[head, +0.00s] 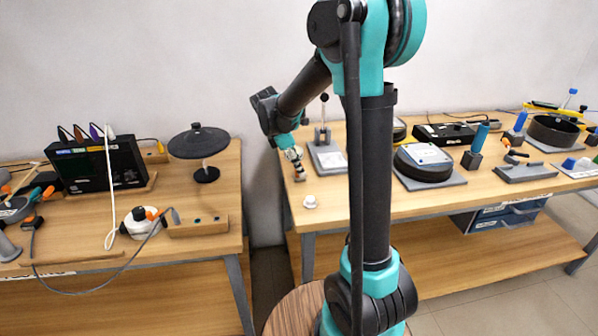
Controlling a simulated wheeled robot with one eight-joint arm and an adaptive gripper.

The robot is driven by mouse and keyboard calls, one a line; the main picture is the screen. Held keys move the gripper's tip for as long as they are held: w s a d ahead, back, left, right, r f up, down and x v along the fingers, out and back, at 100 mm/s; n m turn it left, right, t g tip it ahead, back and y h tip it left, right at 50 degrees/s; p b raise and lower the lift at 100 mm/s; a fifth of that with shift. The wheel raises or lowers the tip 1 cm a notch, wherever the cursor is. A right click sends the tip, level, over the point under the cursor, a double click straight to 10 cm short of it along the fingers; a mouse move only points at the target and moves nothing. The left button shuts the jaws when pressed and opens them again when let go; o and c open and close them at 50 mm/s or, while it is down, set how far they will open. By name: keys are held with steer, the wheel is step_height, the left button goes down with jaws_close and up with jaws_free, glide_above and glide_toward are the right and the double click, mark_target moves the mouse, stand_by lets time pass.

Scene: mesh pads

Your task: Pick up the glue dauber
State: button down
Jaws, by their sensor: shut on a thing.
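My gripper (294,156) reaches down over the left front part of the right-hand table. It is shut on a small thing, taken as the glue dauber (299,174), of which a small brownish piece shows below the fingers. The rest of it is hidden by the gripper or too small to make out. I cannot tell whether it touches the tabletop. A small white round thing (310,201) sits on the table just in front of the gripper, apart from it.
A grey stand with an upright lever (327,158) is close to the right of my gripper. A round black device (423,163) lies farther right. A gap separates this table (340,190) from the left table (222,180), which holds a black box (98,165) and a dark disc stand (199,142).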

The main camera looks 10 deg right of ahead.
steer(key=shift+r, duration=0.15)
step_height(320, 180, up, 20)
stand_by(0.4)
steer(key=c, duration=1.8)
jaws_free()
steer(key=c, duration=0.5)
